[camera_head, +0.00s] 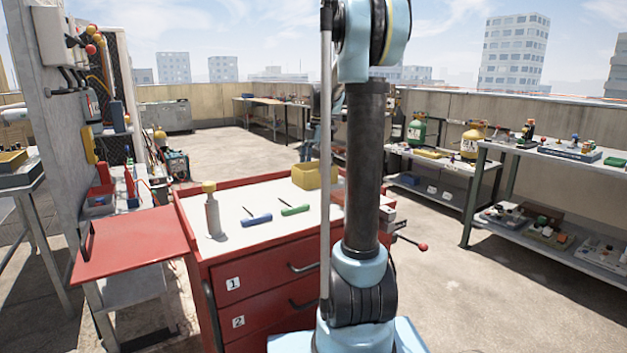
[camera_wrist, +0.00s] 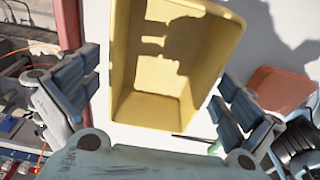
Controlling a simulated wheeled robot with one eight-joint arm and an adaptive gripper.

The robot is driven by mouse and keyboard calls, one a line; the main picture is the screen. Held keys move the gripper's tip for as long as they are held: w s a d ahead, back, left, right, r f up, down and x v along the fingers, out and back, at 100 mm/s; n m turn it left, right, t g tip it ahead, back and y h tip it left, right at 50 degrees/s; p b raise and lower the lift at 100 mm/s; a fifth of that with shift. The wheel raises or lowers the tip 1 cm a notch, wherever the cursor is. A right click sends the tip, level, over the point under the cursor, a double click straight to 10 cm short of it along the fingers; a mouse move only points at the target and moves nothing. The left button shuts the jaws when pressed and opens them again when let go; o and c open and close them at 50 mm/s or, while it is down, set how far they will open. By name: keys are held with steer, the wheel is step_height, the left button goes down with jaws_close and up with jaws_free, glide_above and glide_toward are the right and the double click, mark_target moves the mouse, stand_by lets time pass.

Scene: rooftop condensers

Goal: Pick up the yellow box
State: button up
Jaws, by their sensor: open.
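The yellow box (camera_head: 308,177) is an open-topped bin on the white top of the red tool cart (camera_head: 235,258), towards its far edge. My arm's upright column hides part of it in the head view. In the wrist view, I look down into the empty yellow box (camera_wrist: 160,105), with shadows inside. My gripper (camera_wrist: 154,78) is open, with one finger on each side of the box's near end. Gaps seem to show beside the fingers; I cannot tell whether either touches.
A grey bottle with a yellow cap (camera_head: 212,214), a blue tool (camera_head: 257,220) and a green tool (camera_head: 295,210) are on the cart. An orange-brown object (camera_wrist: 280,88) lies right of the box in the wrist view. Shelves (camera_head: 555,160) stand at right.

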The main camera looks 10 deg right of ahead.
steer(key=shift+f, duration=0.15)
steer(key=c, duration=1)
steer(key=shift+c, duration=0.2)
